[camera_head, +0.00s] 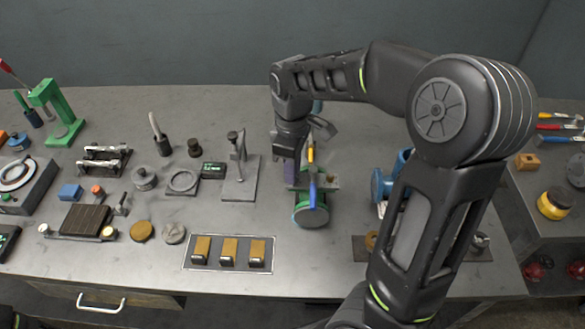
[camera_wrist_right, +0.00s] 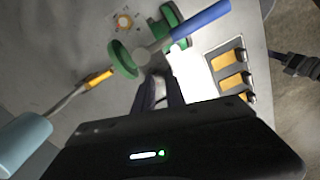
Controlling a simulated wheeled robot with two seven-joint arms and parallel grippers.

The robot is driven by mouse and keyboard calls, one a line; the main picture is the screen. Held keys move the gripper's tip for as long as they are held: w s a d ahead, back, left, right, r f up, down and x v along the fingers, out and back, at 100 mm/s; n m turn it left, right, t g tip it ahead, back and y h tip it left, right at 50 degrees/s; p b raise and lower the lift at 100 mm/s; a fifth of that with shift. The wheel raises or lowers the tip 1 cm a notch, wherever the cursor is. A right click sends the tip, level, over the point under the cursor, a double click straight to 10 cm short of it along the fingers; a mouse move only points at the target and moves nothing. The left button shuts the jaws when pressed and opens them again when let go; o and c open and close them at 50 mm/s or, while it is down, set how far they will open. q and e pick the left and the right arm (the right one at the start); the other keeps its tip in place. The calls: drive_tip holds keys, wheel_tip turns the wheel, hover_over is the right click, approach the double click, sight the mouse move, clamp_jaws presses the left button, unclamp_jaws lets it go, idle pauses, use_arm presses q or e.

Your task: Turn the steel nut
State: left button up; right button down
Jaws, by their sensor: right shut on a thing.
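My right gripper (camera_head: 291,176) is low over the bench at a small green fixture (camera_head: 311,215) near the middle. In the right wrist view its fingers (camera_wrist_right: 160,92) are close together on a small pale thing that I cannot make out clearly. A grey metal piece (camera_wrist_right: 141,56) lies just past the fingertips, beside a green disc (camera_wrist_right: 124,60). I cannot tell for sure which part is the steel nut. I do not make out my left gripper.
A tray (camera_head: 188,262) with three brass blocks lies in front and to the left. A steel stand (camera_head: 240,180) is left of the gripper, and a blue piece (camera_head: 382,184) is to its right. My right arm hides part of the bench's right side.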

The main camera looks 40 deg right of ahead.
drive_tip(key=m, duration=0.4)
drive_tip(key=shift+w+d+m, duration=0.1)
drive_tip(key=shift+m, duration=0.2)
drive_tip(key=m, duration=0.4)
drive_tip(key=shift+d+m, duration=0.1)
drive_tip(key=shift+m, duration=0.2)
drive_tip(key=c, duration=1.4)
unclamp_jaws()
drive_tip(key=shift+r, duration=0.1)
wheel_tip(320, 180, up, 7)
drive_tip(key=shift+r+b, duration=0.15)
drive_tip(key=shift+b, duration=0.2)
drive_tip(key=shift+r, duration=0.2)
